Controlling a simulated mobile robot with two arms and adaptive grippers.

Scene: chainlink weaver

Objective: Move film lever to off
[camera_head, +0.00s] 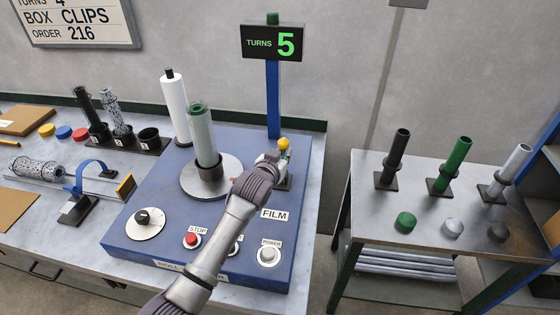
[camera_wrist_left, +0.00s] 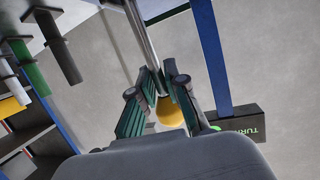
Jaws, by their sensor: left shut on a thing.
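The film lever's yellow knob (camera_head: 284,144) shows at the back right of the blue machine (camera_head: 308,165), above the FILM label (camera_head: 274,214). My left gripper (camera_head: 276,160) reaches it from the front left and is shut on the knob. In the left wrist view the yellow knob (camera_wrist_left: 170,111) sits between the two green-padded fingers (camera_wrist_left: 160,100), with a metal rod running up from it. The lever's base is partly hidden behind my gripper. My right gripper is not in view.
A wrapped tube stands on the round turntable (camera_head: 190,182) just left of my arm. A blue post carries the TURNS display (camera_head: 272,43), reading 5, behind the lever. The POWER button (camera_head: 268,256) and red STOP button (camera_head: 192,240) are at the front. A side table (camera_head: 375,215) stands right.

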